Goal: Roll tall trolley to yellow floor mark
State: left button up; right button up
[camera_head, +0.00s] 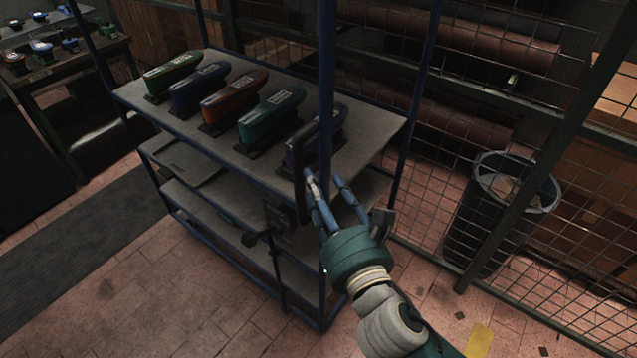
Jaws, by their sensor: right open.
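The tall trolley (290,88) has blue posts and grey shelves and stands in the middle of the head camera view. Its top shelf carries a row of several coloured heel presses or similar long items (233,104). A dark upright handle (299,170) is at its near right corner post. My right gripper (335,180) is open at that post, with its blue fingers beside the handle; I cannot tell whether they touch it. A yellow floor mark (479,340) shows at the bottom right, apart from the trolley. My left gripper is not in view.
A wire mesh partition (460,90) runs behind and right of the trolley. A dark bin (503,210) stands at the right by the mesh. A dark mat (90,245) lies at the left, near a table (60,70). Tiled floor in front is clear.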

jog(key=shift+x, duration=0.85)
jog(key=shift+c, duration=0.6)
grip_shut()
jog(key=shift+o, duration=0.6)
grip_release()
jog(key=shift+s, duration=0.15)
jog(key=v, duration=1.1)
jog(key=shift+s+d, duration=0.15)
jog(key=shift+s, duration=0.25)
